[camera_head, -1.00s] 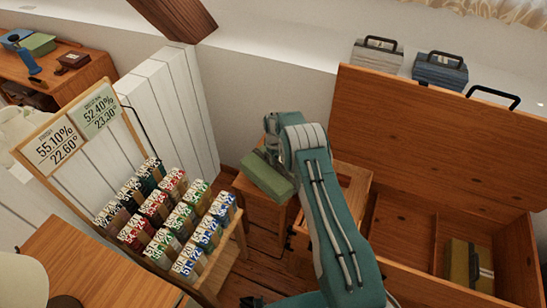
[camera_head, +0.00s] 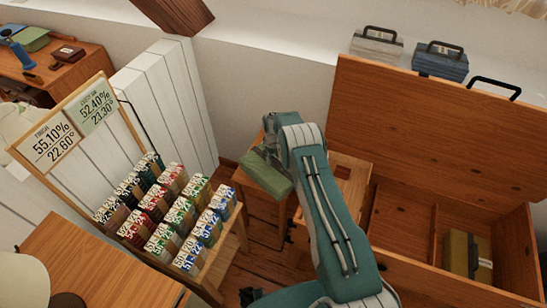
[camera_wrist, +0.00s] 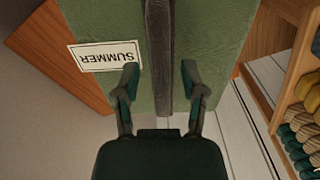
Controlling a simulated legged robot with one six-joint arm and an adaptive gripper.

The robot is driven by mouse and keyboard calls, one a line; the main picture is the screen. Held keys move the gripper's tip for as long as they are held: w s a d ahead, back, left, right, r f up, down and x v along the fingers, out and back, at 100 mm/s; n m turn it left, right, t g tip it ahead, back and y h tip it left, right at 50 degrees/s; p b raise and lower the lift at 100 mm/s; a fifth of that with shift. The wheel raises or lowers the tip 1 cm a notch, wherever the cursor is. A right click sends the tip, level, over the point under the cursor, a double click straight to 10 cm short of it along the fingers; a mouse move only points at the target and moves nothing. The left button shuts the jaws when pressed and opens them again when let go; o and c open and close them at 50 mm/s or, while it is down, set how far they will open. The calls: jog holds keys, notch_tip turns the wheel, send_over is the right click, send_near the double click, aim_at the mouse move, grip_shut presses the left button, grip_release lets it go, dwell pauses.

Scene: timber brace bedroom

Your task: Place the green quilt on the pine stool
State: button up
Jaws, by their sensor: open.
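The green quilt (camera_head: 266,172) is a folded bundle resting on the pine stool (camera_head: 247,189), beside the radiator and the chest. In the wrist view the quilt (camera_wrist: 215,40) fills the upper middle, with a dark strap down its centre and a white "SUMMER" label. My gripper (camera_wrist: 159,78) is open, its two fingertips apart on either side of the strap. I cannot tell whether they touch the quilt. In the head view my arm hides the gripper and part of the stool.
An open wooden chest (camera_head: 400,205) stands at the right, with an olive bundle (camera_head: 463,254) inside. Handled cases (camera_head: 440,62) sit on the ledge behind it. A rack of yarn skeins (camera_head: 165,222) stands left of the stool, before a white radiator (camera_head: 165,105). Some floor shows between them.

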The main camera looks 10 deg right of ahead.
jog(key=shift+a+r, duration=0.1)
jog(key=shift+r, duration=0.1)
jog(key=s+r+m+t, duration=0.1)
jog(key=s+r, duration=0.2)
jog(key=r, duration=2.5)
jog(key=s+r+m+t, duration=0.2)
jog(key=s+r, duration=0.8)
jog(key=r, duration=0.5)
jog(key=s+r+m+t, duration=0.1)
jog(key=s+r, duration=0.3)
jog(key=s, duration=0.3)
jog(key=s+r+m, duration=0.1)
jog(key=s+r, duration=0.2)
jog(key=s, duration=0.4)
jog(key=s+d+f+m+t, duration=0.1)
jog(key=s, duration=1.4)
jog(key=shift+s+f+m+t, duration=0.15)
jog(key=shift+s+m+t, duration=0.15)
jog(key=shift+s+m, duration=0.1)
